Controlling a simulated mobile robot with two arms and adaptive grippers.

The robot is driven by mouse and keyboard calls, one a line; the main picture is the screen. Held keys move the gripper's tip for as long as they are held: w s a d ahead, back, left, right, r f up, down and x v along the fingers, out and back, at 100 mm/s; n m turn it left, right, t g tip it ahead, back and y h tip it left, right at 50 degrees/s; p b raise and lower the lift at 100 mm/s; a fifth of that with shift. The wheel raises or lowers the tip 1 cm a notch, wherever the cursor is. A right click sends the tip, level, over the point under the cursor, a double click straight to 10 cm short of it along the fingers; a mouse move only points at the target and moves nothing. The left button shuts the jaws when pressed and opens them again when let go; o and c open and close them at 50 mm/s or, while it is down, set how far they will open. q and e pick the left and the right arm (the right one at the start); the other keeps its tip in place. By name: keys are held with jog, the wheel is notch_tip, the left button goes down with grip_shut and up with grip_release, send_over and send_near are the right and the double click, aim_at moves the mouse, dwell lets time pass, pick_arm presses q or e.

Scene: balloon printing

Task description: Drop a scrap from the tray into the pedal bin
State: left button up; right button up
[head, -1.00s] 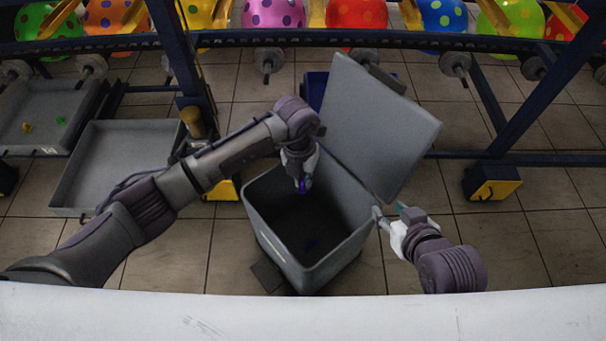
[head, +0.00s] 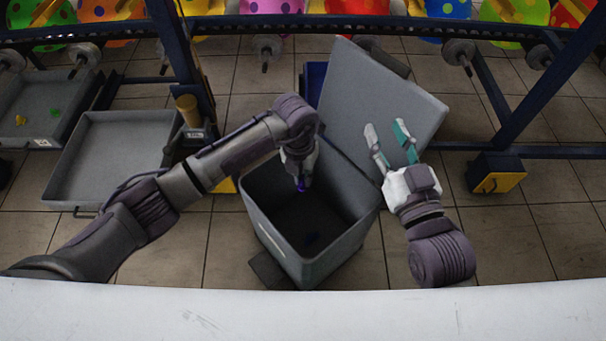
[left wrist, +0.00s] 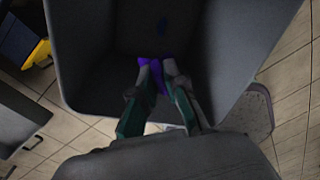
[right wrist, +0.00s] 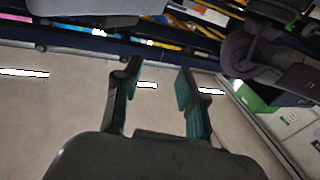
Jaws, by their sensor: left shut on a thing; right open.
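The grey pedal bin (head: 262,228) stands on the tiled floor with its lid (head: 392,98) tilted up and open. My left gripper (head: 300,184) points down into the bin's mouth, shut on a purple scrap (left wrist: 160,68). The scrap shows between its fingertips (left wrist: 157,66) in the left wrist view. A dark blue piece (head: 311,238) lies on the bin's floor. My right gripper (head: 388,132) is open and empty in front of the lid, at the bin's right side. The tray (head: 40,97) at far left holds a green scrap (head: 55,113) and a yellow scrap (head: 20,120).
A second grey tray (head: 115,160) is empty, left of the bin. A dark blue frame (head: 185,60) with yellow-cased feet (head: 497,180) stands behind, with polka-dot balloons (head: 270,6) along the top.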

pick_arm(q)
notch_tip(320, 180, down, 2)
jog(key=shift+b, duration=0.75)
pick_arm(e)
notch_tip(320, 180, up, 7)
jog(key=s+t+y, duration=0.1)
jog(key=s+t, duration=0.1)
jog(key=t, duration=0.3)
jog(key=shift+a+y, duration=0.3)
pick_arm(q)
jog(key=o, duration=0.8)
jog(key=shift+c, duration=0.2)
notch_tip(320, 180, up, 12)
jog(key=shift+w+a, duration=0.15)
jog(key=shift+a, duration=0.3)
jog(key=shift+f, duration=0.1)
